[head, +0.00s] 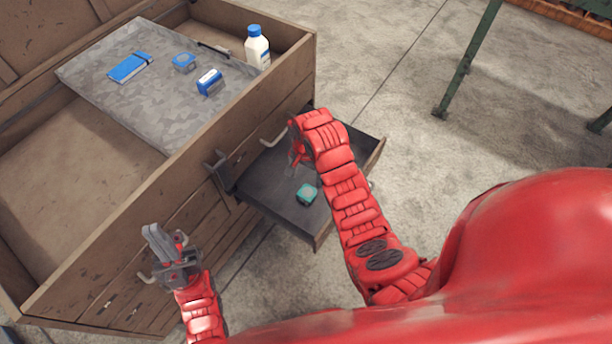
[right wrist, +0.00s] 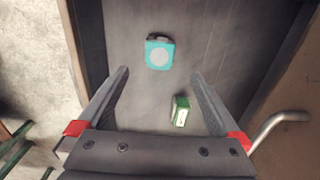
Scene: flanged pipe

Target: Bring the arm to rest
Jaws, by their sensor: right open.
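My right arm reaches over an open drawer (head: 270,200) of the wooden chest. Its gripper (head: 295,150) hangs above the drawer, partly hidden by my own wrist in the head view. In the right wrist view the right gripper (right wrist: 160,80) is open, with nothing between its fingers. My left gripper (head: 160,240) is in front of the chest at lower left, with no object visible in it. Its fingers look close together, but their gap is unclear.
The drawer holds a teal item (head: 306,194) and a green box (right wrist: 180,112). A grey patterned board (head: 110,100) on the chest carries several blue items. A white bottle (head: 257,50) stands in the chest's back corner. Green metal legs (head: 465,65) stand at upper right.

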